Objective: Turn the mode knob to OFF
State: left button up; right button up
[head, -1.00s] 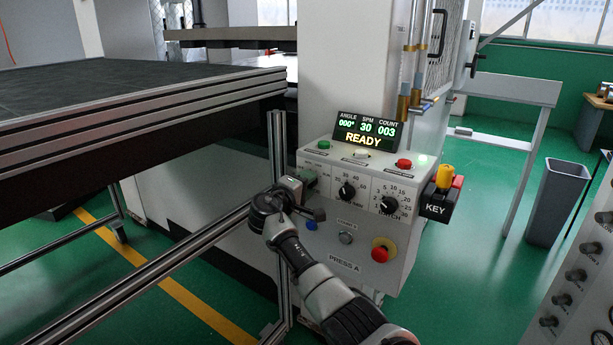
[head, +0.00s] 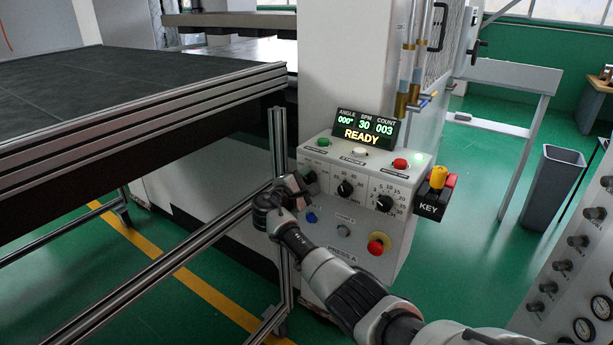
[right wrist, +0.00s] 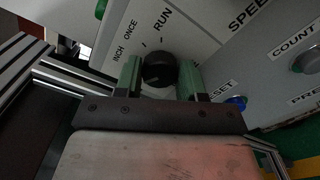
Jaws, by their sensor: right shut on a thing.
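The mode knob (right wrist: 160,70) is a round black knob on the sloped face of the press control box. In the right wrist view, INCH, ONCE and RUN are printed around it. I see no OFF label, and I cannot make out where its pointer is. My right gripper (right wrist: 161,80) has its two green fingers on either side of the knob, shut on it. In the head view the right gripper (head: 306,183) is at the left edge of the control box (head: 375,215) and covers the mode knob. My left gripper is not in view.
Two other black knobs, SPM (head: 345,188) and BATCH (head: 384,203), are to the right. A red stop button (head: 377,245) and a blue button (head: 311,217) sit below. The display (head: 364,131) reads READY. A metal frame post (head: 279,150) stands close left of the gripper.

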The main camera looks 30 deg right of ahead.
jog(key=shift+n, duration=0.4)
jog(key=o, duration=0.9)
jog(key=v, duration=1.1)
jog(key=shift+f, duration=0.1)
